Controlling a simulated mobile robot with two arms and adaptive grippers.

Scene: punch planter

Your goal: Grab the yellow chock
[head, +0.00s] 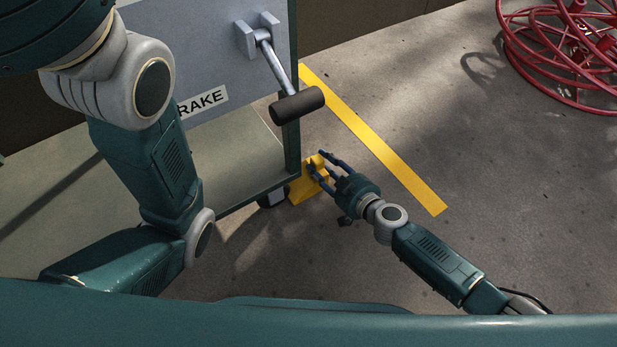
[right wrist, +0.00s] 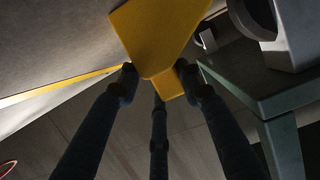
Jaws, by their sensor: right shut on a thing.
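The yellow chock (head: 304,184) is on the floor by the wheel (head: 273,196) under the near corner of the grey-green cart. My right gripper (head: 322,168) is shut on the chock from its right side. In the right wrist view the chock (right wrist: 162,40) fills the top middle, with the dark fingers (right wrist: 160,88) around its near end. Whether the chock touches the floor or the wheel is hard to tell. My left arm comes in from the left over the cart, and its gripper is out of the picture.
The cart (head: 240,160) carries a brake lever (head: 283,80) with a dark handle above the chock. A yellow line (head: 375,140) runs along the floor. Red reels (head: 565,50) stand at the far right.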

